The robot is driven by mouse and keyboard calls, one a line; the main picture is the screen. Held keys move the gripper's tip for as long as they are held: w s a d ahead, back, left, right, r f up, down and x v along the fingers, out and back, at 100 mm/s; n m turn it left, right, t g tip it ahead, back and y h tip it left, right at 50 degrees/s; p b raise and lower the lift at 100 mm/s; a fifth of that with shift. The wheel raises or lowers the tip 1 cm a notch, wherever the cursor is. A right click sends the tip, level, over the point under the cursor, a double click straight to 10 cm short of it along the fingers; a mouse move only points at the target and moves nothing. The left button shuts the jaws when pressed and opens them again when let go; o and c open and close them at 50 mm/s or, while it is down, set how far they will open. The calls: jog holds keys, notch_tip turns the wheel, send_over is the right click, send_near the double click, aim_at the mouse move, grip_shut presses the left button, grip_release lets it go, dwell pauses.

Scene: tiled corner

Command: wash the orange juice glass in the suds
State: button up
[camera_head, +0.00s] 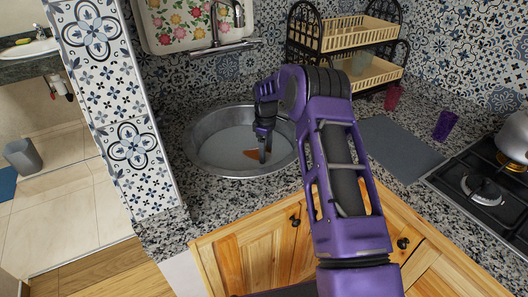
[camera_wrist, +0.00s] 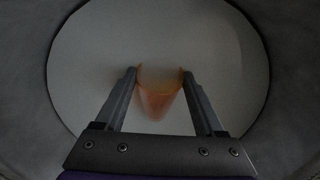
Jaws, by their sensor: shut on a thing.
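The orange glass (camera_wrist: 158,103) is between the two fingers of my gripper (camera_wrist: 160,75) in the wrist view, held near its rim. In the head view my gripper (camera_head: 264,150) points down into the round metal sink (camera_head: 203,125). A small part of the orange glass (camera_head: 251,154) shows beside the fingers, at the surface of the greyish suds (camera_head: 222,150). The rest of the glass is hidden by the gripper or the suds. My gripper is shut on the glass.
A tap (camera_head: 220,46) stands behind the sink. A two-tier rack (camera_head: 345,40) is at the back. A pink glass (camera_head: 393,97) and a purple glass (camera_head: 445,125) stand right of the sink. A grey mat (camera_head: 400,148) lies clear. A stove (camera_head: 485,190) with a kettle (camera_head: 515,135) is at the far right.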

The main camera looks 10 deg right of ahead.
jog(key=shift+d, duration=0.15)
jog(key=shift+s+a, duration=0.1)
jog(key=shift+a, duration=0.5)
jog(key=shift+r+p, duration=1.4)
jog(key=shift+r, duration=1.7)
notch_tip(320, 180, up, 12)
jog(key=shift+f, duration=0.25)
notch_tip(320, 180, up, 4)
